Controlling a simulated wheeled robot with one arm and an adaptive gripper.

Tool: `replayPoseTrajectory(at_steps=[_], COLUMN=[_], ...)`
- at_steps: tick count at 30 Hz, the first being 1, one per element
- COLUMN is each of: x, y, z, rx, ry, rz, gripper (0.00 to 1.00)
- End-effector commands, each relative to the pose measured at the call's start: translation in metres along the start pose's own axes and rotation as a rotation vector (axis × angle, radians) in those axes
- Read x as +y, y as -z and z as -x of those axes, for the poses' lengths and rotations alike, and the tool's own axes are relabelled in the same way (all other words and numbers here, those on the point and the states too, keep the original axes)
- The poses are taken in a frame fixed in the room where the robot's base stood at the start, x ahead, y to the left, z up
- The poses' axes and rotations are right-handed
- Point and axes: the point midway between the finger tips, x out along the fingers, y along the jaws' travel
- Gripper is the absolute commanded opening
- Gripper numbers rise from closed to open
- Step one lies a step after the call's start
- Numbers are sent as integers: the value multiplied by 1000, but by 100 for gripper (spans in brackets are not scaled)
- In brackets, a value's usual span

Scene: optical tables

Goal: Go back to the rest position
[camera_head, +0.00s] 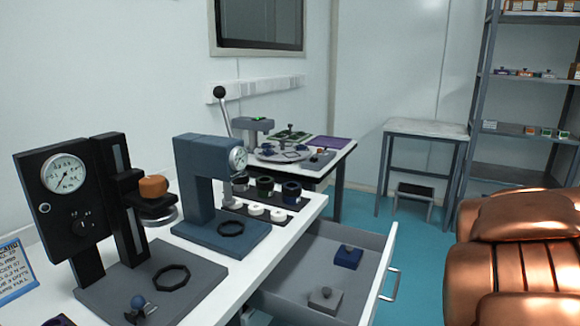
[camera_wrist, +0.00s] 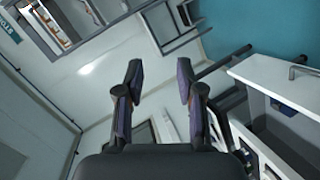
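My gripper (camera_wrist: 160,78) shows in the wrist view with its two dark fingers spread well apart. It is open, and nothing is between the fingers. The wrist view looks across the room at a tilt, with an open drawer (camera_wrist: 285,135) at the right, apart from the fingers. My gripper does not show in the head view.
In the head view, a white table (camera_head: 225,268) at the left bears a black gauge press (camera_head: 75,215) and a blue-grey press (camera_head: 205,180). Its open drawer (camera_head: 300,265) juts right and holds a blue block (camera_head: 347,257) and a grey block (camera_head: 325,298). Shelves (camera_head: 515,75) stand back right.

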Motion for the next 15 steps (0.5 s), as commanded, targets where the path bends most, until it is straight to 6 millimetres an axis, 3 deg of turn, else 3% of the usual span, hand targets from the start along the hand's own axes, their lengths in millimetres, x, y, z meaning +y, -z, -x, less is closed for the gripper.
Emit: replayPoseTrajectory(at_steps=[1, 5, 11, 15], x=[2, -22, -75, -118], y=[2, -9, -19, -22], z=[18, 55, 127, 191], rx=[-36, -155, -336, -468], ry=[33, 142, 356, 534], rz=[-54, -190, -356, -427], gripper=[37, 37, 37, 37])
